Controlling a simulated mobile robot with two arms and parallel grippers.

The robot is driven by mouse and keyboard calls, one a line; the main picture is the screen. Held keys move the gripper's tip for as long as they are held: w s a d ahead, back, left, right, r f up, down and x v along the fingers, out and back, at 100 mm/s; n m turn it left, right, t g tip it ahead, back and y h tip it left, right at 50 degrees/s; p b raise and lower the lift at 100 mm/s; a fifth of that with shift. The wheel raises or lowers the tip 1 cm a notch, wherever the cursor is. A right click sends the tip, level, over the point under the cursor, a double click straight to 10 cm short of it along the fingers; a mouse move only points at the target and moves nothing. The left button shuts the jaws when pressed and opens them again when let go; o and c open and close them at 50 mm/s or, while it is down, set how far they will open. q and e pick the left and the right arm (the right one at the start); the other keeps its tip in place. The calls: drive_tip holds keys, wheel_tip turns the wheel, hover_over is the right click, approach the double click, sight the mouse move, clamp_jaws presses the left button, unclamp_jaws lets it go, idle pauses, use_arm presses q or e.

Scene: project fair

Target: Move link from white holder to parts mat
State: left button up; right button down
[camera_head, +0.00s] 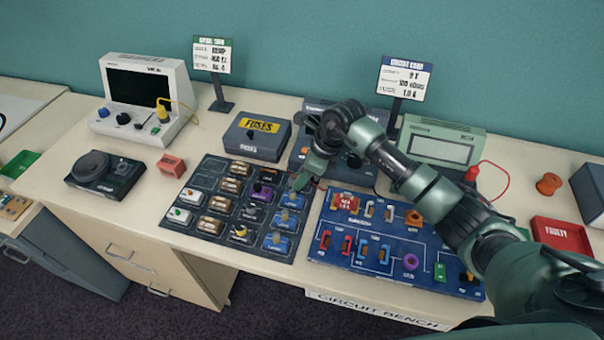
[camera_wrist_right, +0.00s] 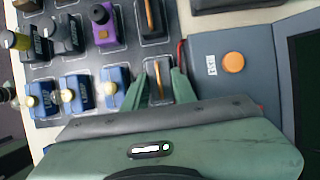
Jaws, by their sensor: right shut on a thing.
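My right gripper (camera_head: 299,182) is at the upper right edge of the dark parts mat (camera_head: 214,172). In the right wrist view its green fingers (camera_wrist_right: 159,88) are shut on a link (camera_wrist_right: 158,72), a dark piece with a copper-coloured strip. The link is over or in an outlined cell of the mat; I cannot tell whether it touches the mat. In the head view the gripper mostly hides the link. White holders (camera_head: 369,208) stand near the top of the blue circuit board (camera_head: 330,241). My left gripper is not in view.
Several parts fill the mat, including blue ones (camera_wrist_right: 75,92) and a purple one (camera_wrist_right: 103,27) near the gripper. A grey case with an orange button (camera_wrist_right: 233,62) is close on the right. A fuses box (camera_head: 256,138) stands behind the mat.

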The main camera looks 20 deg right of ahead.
drive_tip(key=shift+f, duration=0.2)
drive_tip(key=c, duration=1.4)
unclamp_jaws()
drive_tip(key=shift+r, duration=0.1)
drive_tip(key=shift+r, duration=0.3)
drive_tip(key=b+v, duration=0.2)
drive_tip(key=v, duration=0.9)
drive_tip(key=shift+s+d+r+b, duration=0.2)
drive_tip(key=shift+d+r+b, duration=0.05)
drive_tip(key=shift+r+b, duration=0.05)
